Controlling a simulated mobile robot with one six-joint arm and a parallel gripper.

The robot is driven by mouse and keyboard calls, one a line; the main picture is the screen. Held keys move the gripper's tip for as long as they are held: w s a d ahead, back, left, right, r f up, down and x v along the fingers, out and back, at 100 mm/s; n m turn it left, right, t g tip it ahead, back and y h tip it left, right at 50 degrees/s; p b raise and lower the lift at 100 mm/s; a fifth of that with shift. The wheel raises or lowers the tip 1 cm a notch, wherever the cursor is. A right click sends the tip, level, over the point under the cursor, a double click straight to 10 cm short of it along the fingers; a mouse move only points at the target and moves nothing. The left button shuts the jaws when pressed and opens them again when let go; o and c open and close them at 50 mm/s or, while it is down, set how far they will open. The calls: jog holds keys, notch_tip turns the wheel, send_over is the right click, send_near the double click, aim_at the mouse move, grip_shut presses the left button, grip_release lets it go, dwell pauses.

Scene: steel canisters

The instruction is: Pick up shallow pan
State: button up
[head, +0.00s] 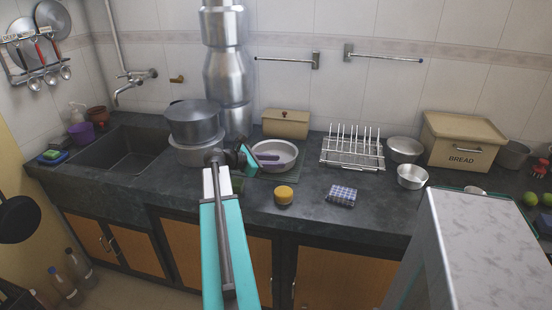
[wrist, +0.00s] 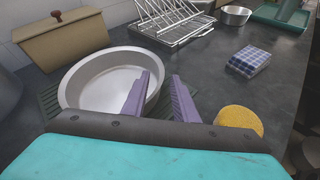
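The shallow pan (head: 285,162) is a round, pale metal dish lying on a dark green mat on the counter. In the wrist view the pan (wrist: 88,90) is empty, and my gripper (wrist: 161,79) is at its right edge. The two purple fingers are apart: the left one overlaps the inside of the pan, and the right one is outside it. The rim runs between them. In the head view my gripper (head: 264,157) reaches the pan's near left side. I cannot tell whether a finger touches the pan; the near rim is partly hidden.
A wire dish rack (head: 352,150) stands right of the pan, a tan box (head: 285,124) behind it. A yellow sponge (head: 284,194) and a checked cloth (head: 342,195) lie in front. Stacked pots (head: 194,124) are at left. Two metal bowls (head: 405,149) (head: 412,177) sit further right.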

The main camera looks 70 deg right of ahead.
aim_at(291, 163)
jog(key=shift+p+x, duration=0.3)
jog(key=shift+x, duration=2.3)
jog(key=shift+w+f, duration=0.15)
grip_shut()
